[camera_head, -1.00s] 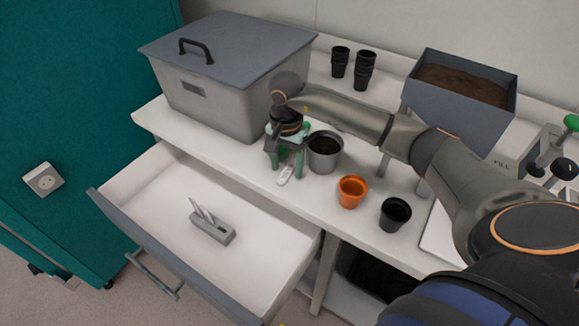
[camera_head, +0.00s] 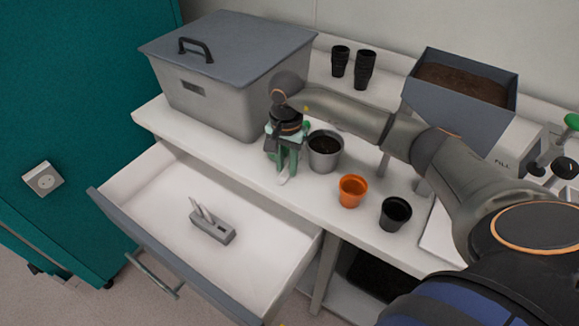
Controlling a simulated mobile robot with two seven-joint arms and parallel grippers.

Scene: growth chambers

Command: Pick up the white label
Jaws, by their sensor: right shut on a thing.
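My right gripper (camera_head: 285,172) points down at the bench's front edge, left of the grey pot. Its green-tipped fingers are close together, shut on the small white label (camera_head: 283,180). Only the lower end of the label shows below the fingers; the rest is hidden by them. I cannot tell whether the label still touches the bench. My left gripper is not in view.
A grey pot with soil (camera_head: 325,152) stands close right of the gripper, then an orange pot (camera_head: 352,191) and a black pot (camera_head: 395,214). A lidded grey bin (camera_head: 215,105) is behind left. The open drawer (camera_head: 165,213) below holds a grey block (camera_head: 213,228) with pale upright pieces.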

